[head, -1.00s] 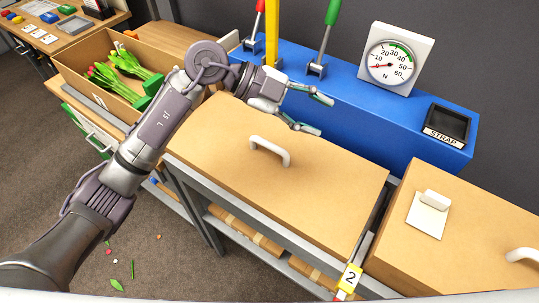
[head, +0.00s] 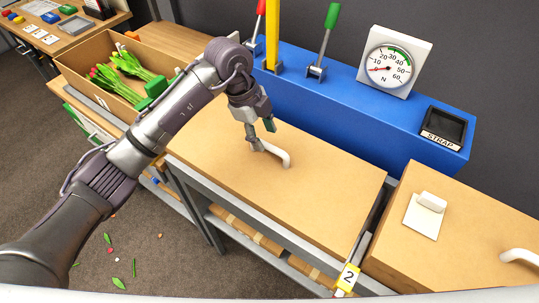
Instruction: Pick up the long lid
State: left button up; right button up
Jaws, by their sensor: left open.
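The long lid (head: 320,195) is a wide tan cardboard panel lying flat in the middle of the head view, on a grey metal frame. A white arched handle (head: 284,157) stands up near its middle. My left gripper (head: 262,140) points down at the left end of this handle. Its fingers are open and partly hidden by the gripper itself, and I cannot tell whether they touch the handle. My right gripper is out of view.
A blue housing (head: 390,127) with levers, a dial gauge (head: 388,64) and a strap tray (head: 444,127) stands behind the lid. A second tan box (head: 470,215) with a white handle is at right. An open box of tulips (head: 90,50) is at upper left.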

aim_at(268, 145)
pick_arm(q)
jog(key=shift+s+d+f, duration=0.1)
jog(key=shift+d+f, duration=0.05)
jog(key=shift+f, duration=0.2)
jog(key=p+x, duration=0.2)
jog(key=x, duration=0.1)
jog(key=shift+s+d+f, duration=0.1)
jog(key=shift+d+f, duration=0.05)
jog(key=shift+f, duration=0.15)
jog(key=shift+d+f, duration=0.1)
jog(key=shift+f, duration=0.3)
grip_shut()
